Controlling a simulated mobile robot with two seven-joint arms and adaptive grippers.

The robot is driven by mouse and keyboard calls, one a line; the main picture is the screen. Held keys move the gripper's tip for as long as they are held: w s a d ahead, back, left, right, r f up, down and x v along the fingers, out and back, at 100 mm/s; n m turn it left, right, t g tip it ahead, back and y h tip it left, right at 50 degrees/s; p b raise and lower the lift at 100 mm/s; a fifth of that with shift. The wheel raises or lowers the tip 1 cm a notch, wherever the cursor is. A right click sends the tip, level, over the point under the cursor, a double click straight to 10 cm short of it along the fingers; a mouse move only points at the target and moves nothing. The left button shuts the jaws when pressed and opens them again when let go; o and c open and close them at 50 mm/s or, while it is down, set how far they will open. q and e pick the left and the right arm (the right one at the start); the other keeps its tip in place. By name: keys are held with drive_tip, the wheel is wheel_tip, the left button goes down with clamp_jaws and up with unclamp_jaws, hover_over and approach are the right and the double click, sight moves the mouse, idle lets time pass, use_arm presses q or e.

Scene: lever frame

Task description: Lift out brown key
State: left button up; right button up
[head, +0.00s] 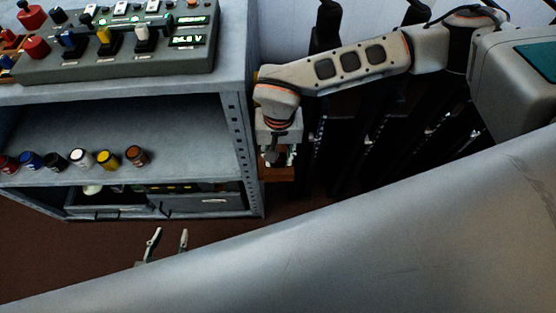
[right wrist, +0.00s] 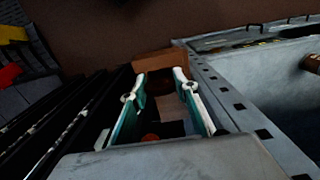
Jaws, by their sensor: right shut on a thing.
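My right gripper (head: 278,158) is at a small orange-brown box (head: 277,174) beside the cabinet's right side. In the right wrist view my right gripper (right wrist: 160,78) has its white-tipped fingers on either side of a dark brown thing (right wrist: 160,88), which I take for the brown key. Its shape is hard to make out in the shade. The box (right wrist: 160,62) also shows just beyond the fingertips there. My left gripper (head: 168,240) is low at the front left of the head view. Its fingers are apart with nothing between them.
The grey cabinet (head: 120,115) carries a panel (head: 120,55) with coloured levers on top. Several small coloured jars (head: 81,158) stand on its shelf. Dark upright rails (head: 340,130) stand to the right. A large grey surface (head: 330,250) fills the lower right of the head view.

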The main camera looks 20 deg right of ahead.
drive_tip(key=shift+r, duration=0.2)
drive_tip(key=shift+r+p, duration=1.1)
drive_tip(key=shift+r, duration=0.4)
drive_tip(key=shift+r+p, duration=0.55)
drive_tip(key=shift+r, duration=0.35)
use_arm(q)
drive_tip(key=shift+w+r, duration=0.25)
drive_tip(key=shift+r, duration=0.85)
drive_tip(key=shift+w+r, duration=0.25)
drive_tip(key=shift+r, duration=0.85)
use_arm(e)
drive_tip(key=shift+s+a+r+p, duration=0.1)
drive_tip(key=shift+s+r+p, duration=0.15)
drive_tip(key=shift+r+p, duration=0.2)
use_arm(q)
drive_tip(key=shift+t, duration=0.4)
drive_tip(key=shift+w+r+p, duration=0.25)
drive_tip(key=shift+r+p, duration=0.55)
drive_tip(key=shift+r, duration=0.5)
drive_tip(key=shift+w+r+p, duration=0.25)
drive_tip(key=shift+r+p, duration=0.55)
drive_tip(key=shift+r, duration=0.5)
use_arm(e)
drive_tip(key=shift+s+a+r, duration=0.25)
drive_tip(key=shift+s+r, duration=0.7)
drive_tip(key=shift+r, duration=0.1)
drive_tip(key=shift+s+a+r, duration=0.25)
drive_tip(key=shift+s+r, duration=0.7)
drive_tip(key=shift+r, duration=0.05)
